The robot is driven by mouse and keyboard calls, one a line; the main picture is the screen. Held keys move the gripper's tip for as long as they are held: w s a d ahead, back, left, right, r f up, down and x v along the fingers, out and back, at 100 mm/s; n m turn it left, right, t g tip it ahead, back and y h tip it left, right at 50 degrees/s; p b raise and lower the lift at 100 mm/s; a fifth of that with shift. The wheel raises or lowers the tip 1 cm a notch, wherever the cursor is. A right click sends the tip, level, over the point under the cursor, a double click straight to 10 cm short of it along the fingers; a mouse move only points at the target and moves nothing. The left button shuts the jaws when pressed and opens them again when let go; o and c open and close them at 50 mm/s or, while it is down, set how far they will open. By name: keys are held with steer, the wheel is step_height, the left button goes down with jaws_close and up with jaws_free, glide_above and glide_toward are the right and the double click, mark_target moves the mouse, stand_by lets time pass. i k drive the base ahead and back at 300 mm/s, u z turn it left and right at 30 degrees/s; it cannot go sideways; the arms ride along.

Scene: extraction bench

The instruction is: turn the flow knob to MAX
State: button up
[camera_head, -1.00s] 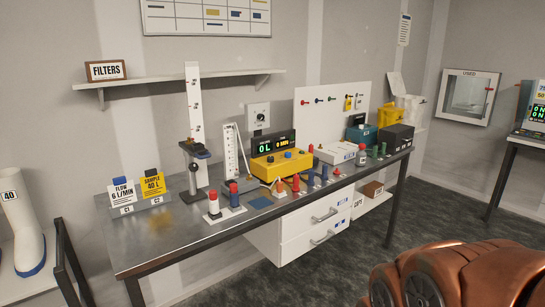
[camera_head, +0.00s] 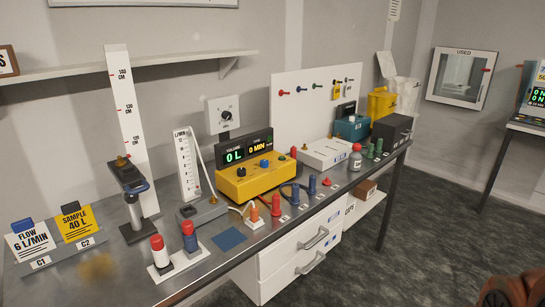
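A white wall plate with a round black knob (camera_head: 226,115) is mounted above the bench, left of the white pegboard; its lettering is too small to read. A yellow pump box (camera_head: 250,181) stands below it with a black knob (camera_head: 241,171), a blue knob (camera_head: 264,163) and a display (camera_head: 245,150) reading 0 L and 0 MIN. I cannot tell which knob is the flow knob, and no MAX mark is legible. A tube flowmeter (camera_head: 188,165) marked L/MIN stands left of the box. My gripper is not in view; only a copper-brown part of my arm shows at bottom right.
The metal bench (camera_head: 120,265) holds a tall ruler stand (camera_head: 127,120), a FLOW 6 L/MIN card (camera_head: 32,241), a SAMPLE 40 L card (camera_head: 76,221), red and blue cylinders and a bottle (camera_head: 355,158). Open floor (camera_head: 430,240) lies in front.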

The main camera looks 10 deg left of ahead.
mark_target(241, 171)
steer(key=u, duration=0.1)
steer(key=i, duration=0.75)
steer(key=u, duration=1.1)
steer(key=i, duration=0.75)
steer(key=u, duration=0.85)
